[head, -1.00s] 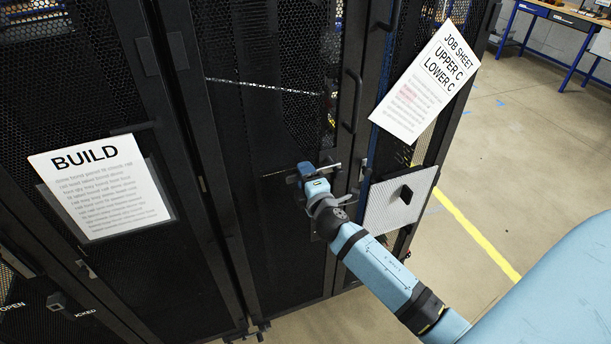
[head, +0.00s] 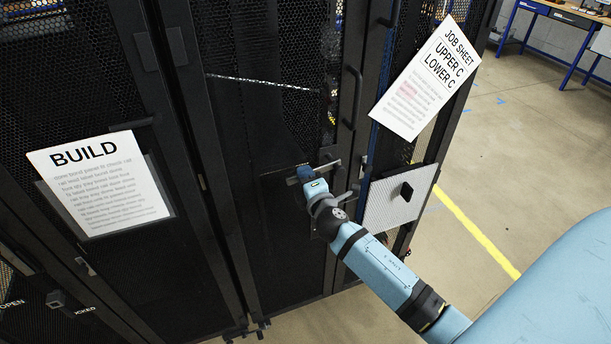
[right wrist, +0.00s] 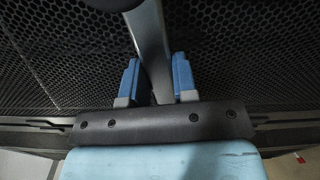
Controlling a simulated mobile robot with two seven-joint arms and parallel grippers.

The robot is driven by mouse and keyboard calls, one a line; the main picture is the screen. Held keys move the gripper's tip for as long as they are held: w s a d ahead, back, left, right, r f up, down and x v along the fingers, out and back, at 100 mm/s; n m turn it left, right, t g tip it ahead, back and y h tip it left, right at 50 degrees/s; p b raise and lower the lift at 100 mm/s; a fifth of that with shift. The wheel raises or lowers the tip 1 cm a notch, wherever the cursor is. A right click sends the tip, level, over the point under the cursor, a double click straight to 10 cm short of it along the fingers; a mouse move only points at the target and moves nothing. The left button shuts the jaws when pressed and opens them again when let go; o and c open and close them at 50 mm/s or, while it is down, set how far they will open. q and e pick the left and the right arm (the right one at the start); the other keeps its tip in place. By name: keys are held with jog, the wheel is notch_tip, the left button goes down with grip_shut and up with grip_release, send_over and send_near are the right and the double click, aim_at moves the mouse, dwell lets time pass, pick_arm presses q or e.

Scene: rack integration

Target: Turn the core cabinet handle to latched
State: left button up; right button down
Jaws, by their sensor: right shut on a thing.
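The core cabinet is the tall black cabinet with a perforated mesh door (head: 285,235) in the middle of the head view. Its handle (head: 331,166) is a grey bar low on the door, lying nearly level with its right end a little higher. My right gripper (head: 306,174) is shut on the handle and partly hides it. In the right wrist view the grey handle (right wrist: 148,35) runs between the blue fingers of the gripper (right wrist: 156,82), with black mesh behind. A dark round part hides some of the bar at the top. My left gripper is not in view.
A BUILD sheet (head: 98,185) hangs on the left cabinet. A JOB SHEET (head: 425,80) and a light perforated panel (head: 398,198) with a black knob are right of the door. A vertical pull bar (head: 351,98) stands above the handle. The floor (head: 535,155) at right is largely clear.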

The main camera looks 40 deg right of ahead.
aim_at(327, 177)
jog(key=shift+s+d+f+n, duration=0.35)
jog(key=shift+d+f+n, duration=0.95)
jog(key=shift+n, duration=1.45)
jog(key=shift+s+d+f+n, duration=0.3)
jog(key=shift+d+f+n, duration=1)
jog(key=shift+n, duration=1.4)
jog(key=shift+s+d+f+n, duration=0.35)
jog(key=shift+d+f+n, duration=0.95)
jog(key=shift+n, duration=1.45)
jog(key=shift+d+r, duration=0.25)
jog(key=shift+d, duration=0.05)
jog(key=c, duration=0.9)
grip_release()
jog(key=shift+s, duration=0.1)
jog(key=b+v, duration=0.2)
jog(key=v, duration=1.1)
jog(key=shift+s, duration=0.35)
